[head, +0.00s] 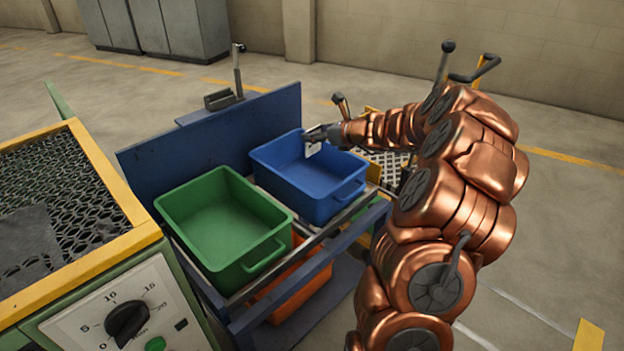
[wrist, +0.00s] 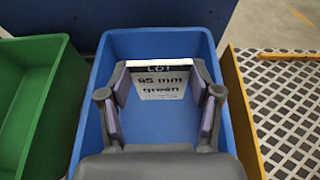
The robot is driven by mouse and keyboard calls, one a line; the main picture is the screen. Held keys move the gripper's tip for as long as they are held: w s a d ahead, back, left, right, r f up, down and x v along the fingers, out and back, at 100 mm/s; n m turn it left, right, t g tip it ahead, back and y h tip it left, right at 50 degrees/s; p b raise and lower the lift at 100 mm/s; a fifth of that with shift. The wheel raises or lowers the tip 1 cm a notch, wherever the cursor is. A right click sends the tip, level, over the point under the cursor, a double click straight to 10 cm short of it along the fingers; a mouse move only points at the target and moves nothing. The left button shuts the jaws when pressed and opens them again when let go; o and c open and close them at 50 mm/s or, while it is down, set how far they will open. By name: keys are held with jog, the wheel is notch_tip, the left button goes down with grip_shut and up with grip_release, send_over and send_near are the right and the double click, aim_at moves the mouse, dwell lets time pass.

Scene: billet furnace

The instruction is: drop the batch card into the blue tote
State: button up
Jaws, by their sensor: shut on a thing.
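The batch card, a small white card (wrist: 165,86) with the print "LOT", "85 mm" and "green", is held between the fingers of my gripper (wrist: 159,70). In the head view my gripper (head: 318,134) is above the back part of the blue tote (head: 308,203), and the card shows as a pale patch (head: 313,149). In the wrist view the blue tote (wrist: 190,42) surrounds the card and fingers. Its visible floor looks empty. The exact height of the card over the floor is hard to tell.
A green tote (head: 235,276) stands left of the blue one on a blue rack (head: 145,165), and looks empty. An orange bin (head: 305,290) sits below. A yellow-edged mesh table with a dial panel (head: 125,315) is at the left. A perforated plate (wrist: 285,100) lies to the right.

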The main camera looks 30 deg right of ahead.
jog(key=o, duration=1.1)
jog(key=v, duration=1.2)
jog(key=shift+r, duration=0.1)
